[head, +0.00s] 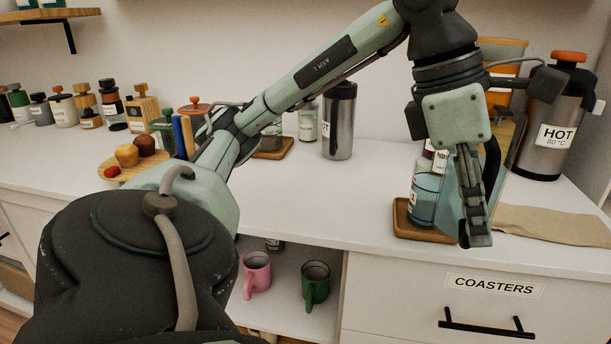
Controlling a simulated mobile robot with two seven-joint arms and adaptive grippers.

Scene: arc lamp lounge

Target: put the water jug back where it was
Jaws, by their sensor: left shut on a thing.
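A clear, bluish water jug (424,197) is at the right of the counter, upright at a square wooden tray (408,229). The jug is partly hidden by my left gripper (474,235). A dark handle shows behind the fingers. My left arm comes in from the left, bends at the top and points its gripper down. The gripper is shut on the jug, at its right side. I cannot tell whether the jug's base touches the tray. My right gripper is not in view.
A steel flask marked HOT (545,140) and an orange container (502,50) stand behind and right. A beige cloth (555,226) lies right of the tray. A steel canister (339,122) stands further left. Pink (257,272) and green (315,283) mugs sit on the shelf below.

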